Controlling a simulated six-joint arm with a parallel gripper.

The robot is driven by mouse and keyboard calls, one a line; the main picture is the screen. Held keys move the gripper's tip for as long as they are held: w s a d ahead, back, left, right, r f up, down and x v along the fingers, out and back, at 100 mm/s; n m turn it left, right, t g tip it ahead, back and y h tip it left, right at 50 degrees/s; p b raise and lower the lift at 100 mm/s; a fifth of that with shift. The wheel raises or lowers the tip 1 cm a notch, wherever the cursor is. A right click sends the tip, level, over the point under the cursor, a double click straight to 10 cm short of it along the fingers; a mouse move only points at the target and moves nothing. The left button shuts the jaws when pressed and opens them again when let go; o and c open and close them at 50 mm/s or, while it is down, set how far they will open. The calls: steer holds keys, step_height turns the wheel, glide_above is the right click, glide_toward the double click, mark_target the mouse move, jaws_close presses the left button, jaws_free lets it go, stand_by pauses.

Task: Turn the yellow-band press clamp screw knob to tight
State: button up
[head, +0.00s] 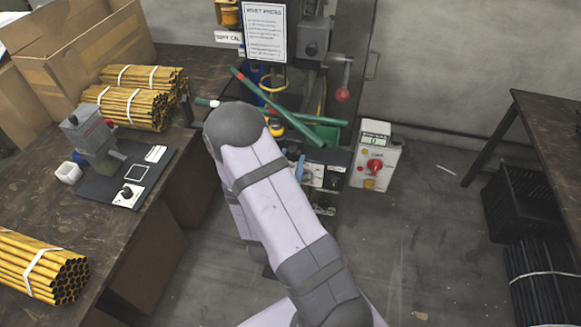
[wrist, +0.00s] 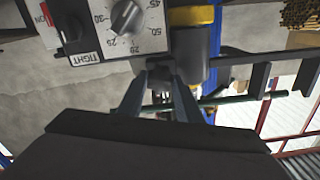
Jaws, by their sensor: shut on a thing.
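In the wrist view my gripper (wrist: 160,82) has its two fingers closed in on a small dark knob-like piece (wrist: 160,71), which I take to be the clamp screw knob. The fingers cover most of it, so its turn position cannot be read. Right beside it stands a dark cylinder (wrist: 188,48) with a yellow band (wrist: 194,15) above. In the head view my arm hides most of the press and the gripper.
In the head view, green bars (head: 280,108) lie across the press area. A white box with a red knob (head: 374,166) stands to the right. A small press (head: 93,137) and bundled yellow tubes (head: 42,266) are on the left bench.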

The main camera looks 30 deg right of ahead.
steer(key=m+b, duration=0.2)
steer(key=shift+f+m, duration=0.1)
steer(key=shift+m, duration=0.3)
steer(key=m, duration=0.2)
steer(key=shift+m+b, duration=0.3)
steer(key=shift+m, duration=0.1)
steer(key=m, duration=0.6)
steer(key=o, duration=1)
steer(key=shift+o, duration=0.2)
